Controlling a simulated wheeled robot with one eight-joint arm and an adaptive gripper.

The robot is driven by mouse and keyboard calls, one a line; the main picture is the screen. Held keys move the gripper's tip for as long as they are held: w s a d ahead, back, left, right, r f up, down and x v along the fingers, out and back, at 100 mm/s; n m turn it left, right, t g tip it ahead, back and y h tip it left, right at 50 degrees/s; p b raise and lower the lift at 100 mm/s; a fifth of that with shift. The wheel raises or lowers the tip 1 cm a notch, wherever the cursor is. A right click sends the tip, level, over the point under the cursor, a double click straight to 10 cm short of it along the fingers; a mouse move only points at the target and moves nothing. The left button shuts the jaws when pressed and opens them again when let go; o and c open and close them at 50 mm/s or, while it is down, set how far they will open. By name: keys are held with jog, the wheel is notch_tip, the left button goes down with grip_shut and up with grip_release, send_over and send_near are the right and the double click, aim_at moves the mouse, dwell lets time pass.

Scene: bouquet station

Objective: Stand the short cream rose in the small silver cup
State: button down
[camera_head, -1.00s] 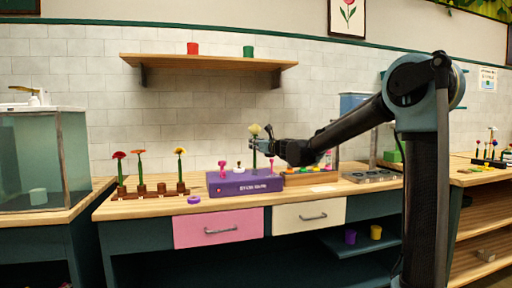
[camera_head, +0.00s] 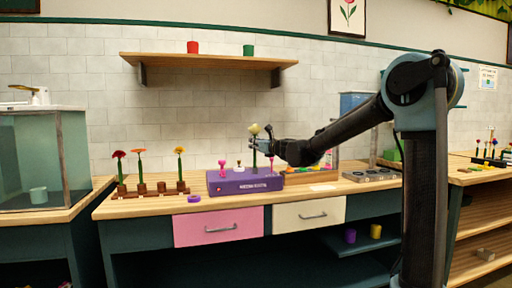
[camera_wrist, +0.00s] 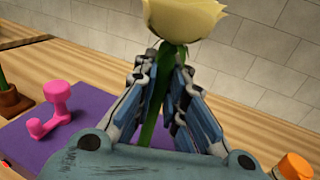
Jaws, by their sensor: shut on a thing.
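The cream rose (camera_head: 254,129) is upright in my gripper (camera_head: 262,146), above the purple box on the counter. In the wrist view its pale bloom (camera_wrist: 185,14) shows at the top and its green stem (camera_wrist: 156,100) runs down between the two fingers. My gripper (camera_wrist: 165,95) is shut on the stem. The lower end of the stem is hidden behind my gripper body in the wrist view. I cannot make out the small silver cup in either view.
The purple box (camera_head: 245,183) carries pink pieces (camera_head: 222,169) and other small items. A wooden rack (camera_head: 150,192) with several flowers stands to its left, a purple ring (camera_head: 194,199) between them. A wooden tray (camera_head: 298,179) of coloured pieces lies right. A shelf (camera_head: 210,61) hangs above.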

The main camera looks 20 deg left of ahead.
jog(key=shift+f, duration=1.35)
dwell(1.7)
jog(key=c, duration=1.6)
grip_release()
jog(key=shift+o, duration=0.7)
jog(key=o, duration=0.5)
jog(key=shift+c, duration=0.2)
jog(key=v, duration=0.9)
